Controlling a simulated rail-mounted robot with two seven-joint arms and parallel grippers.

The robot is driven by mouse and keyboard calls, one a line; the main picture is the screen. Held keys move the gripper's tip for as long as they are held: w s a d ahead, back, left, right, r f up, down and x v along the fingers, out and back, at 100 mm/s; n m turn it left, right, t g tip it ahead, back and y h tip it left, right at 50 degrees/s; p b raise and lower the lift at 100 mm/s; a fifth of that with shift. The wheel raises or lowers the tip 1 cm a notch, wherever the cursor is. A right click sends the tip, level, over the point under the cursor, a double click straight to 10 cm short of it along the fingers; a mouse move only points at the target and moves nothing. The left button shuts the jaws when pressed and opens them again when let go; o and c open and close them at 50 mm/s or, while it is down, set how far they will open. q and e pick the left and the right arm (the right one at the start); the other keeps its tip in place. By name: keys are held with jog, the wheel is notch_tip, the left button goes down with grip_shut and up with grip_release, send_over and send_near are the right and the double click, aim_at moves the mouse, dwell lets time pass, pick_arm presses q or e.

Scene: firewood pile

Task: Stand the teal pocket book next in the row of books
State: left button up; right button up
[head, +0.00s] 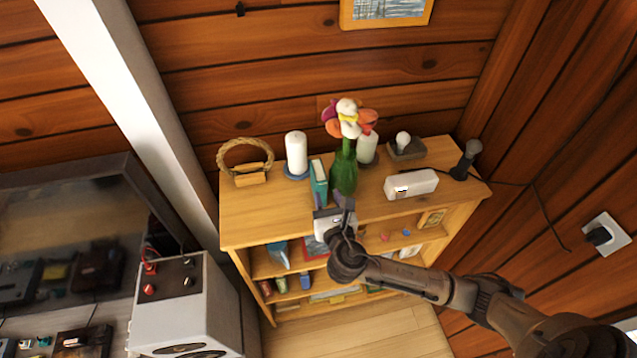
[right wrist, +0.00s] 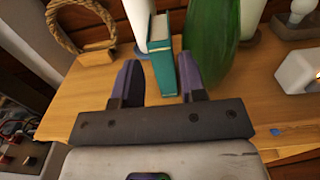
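A teal book (head: 319,183) stands upright on the wooden shelf top, left of a green vase; it also shows in the right wrist view (right wrist: 162,62). My right gripper (head: 333,212) is at the front edge of the shelf top, close in front of the book. In the right wrist view the right gripper (right wrist: 160,82) is open, its two fingers apart with the book's near end between them or just beyond; contact cannot be told. No row of books is clear on the shelf top. My left gripper is not in view.
The green vase (head: 344,172) with flowers stands close right of the book. A white candle (head: 297,152), a rope-handled object (head: 249,176) and a white box (head: 411,184) are nearby. The shelf top (head: 244,212) is bare at front left. Lower shelves hold small items.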

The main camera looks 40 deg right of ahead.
send_near(315, 159)
jog(key=shift+f+p+x, duration=0.2)
jog(key=shift+p+x, duration=0.2)
jog(key=shift+x, duration=2.25)
grip_shut()
